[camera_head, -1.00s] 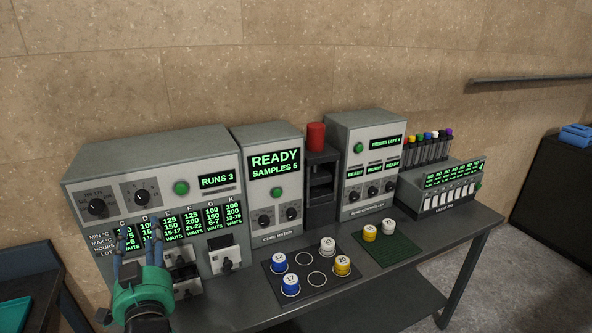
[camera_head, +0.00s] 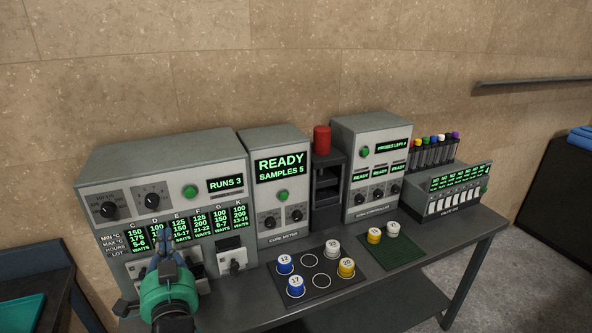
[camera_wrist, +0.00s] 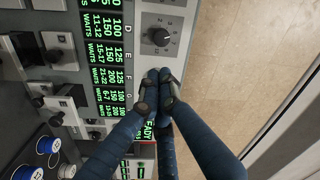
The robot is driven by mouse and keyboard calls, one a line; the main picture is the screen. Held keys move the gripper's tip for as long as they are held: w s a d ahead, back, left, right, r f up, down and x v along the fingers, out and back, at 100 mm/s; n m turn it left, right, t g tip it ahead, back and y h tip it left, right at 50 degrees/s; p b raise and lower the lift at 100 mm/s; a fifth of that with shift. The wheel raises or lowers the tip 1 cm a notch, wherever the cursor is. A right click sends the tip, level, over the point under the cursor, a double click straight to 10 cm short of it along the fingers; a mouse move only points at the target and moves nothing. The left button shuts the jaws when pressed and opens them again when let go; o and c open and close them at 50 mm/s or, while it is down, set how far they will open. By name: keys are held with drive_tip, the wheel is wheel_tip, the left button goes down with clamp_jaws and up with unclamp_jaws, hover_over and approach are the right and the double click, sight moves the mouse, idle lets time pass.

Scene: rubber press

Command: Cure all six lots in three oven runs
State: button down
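The cure oven (camera_head: 130,180) stands at the left of the bench, with two dark knobs, a green button and a RUNS 3 display. Columns C to G and K show limits and WAITS. My gripper (camera_head: 166,238) is in front of the oven's lower panel; its blue fingers are drawn together. In the wrist view the fingertips (camera_wrist: 158,92) meet, with nothing seen between them, near an oven knob (camera_wrist: 160,37). Blue cups 12 (camera_head: 285,264) and 17 (camera_head: 296,287), white cup 23 (camera_head: 332,248) and yellow cup 28 (camera_head: 346,268) stand on the black mat (camera_head: 318,290).
Another yellow cup (camera_head: 374,236) and white cup (camera_head: 393,230) stand on a green mat (camera_head: 395,253). The cure meter (camera_head: 280,150) reads READY, SAMPLES 5. The zone controller (camera_head: 372,150) and a valve box (camera_head: 455,195) with coloured vials stand further right. A red cylinder (camera_head: 322,138) tops a dark rack.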

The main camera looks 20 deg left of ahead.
sight(191, 197)
drive_tip(key=w+d+m+p, duration=0.3)
drive_tip(key=d+m+p, duration=0.3)
drive_tip(key=m, duration=0.4)
drive_tip(key=shift+w+d+h+p, duration=0.25)
drive_tip(key=shift+h+p, duration=0.15)
drive_tip(key=shift+p, duration=0.45)
drive_tip(key=shift+w+a, duration=0.1)
drive_tip(key=shift+b+x, duration=0.4)
drive_tip(key=shift+x, duration=6.5)
drive_tip(key=shift+f, duration=0.1)
drive_tip(key=shift+a, duration=0.1)
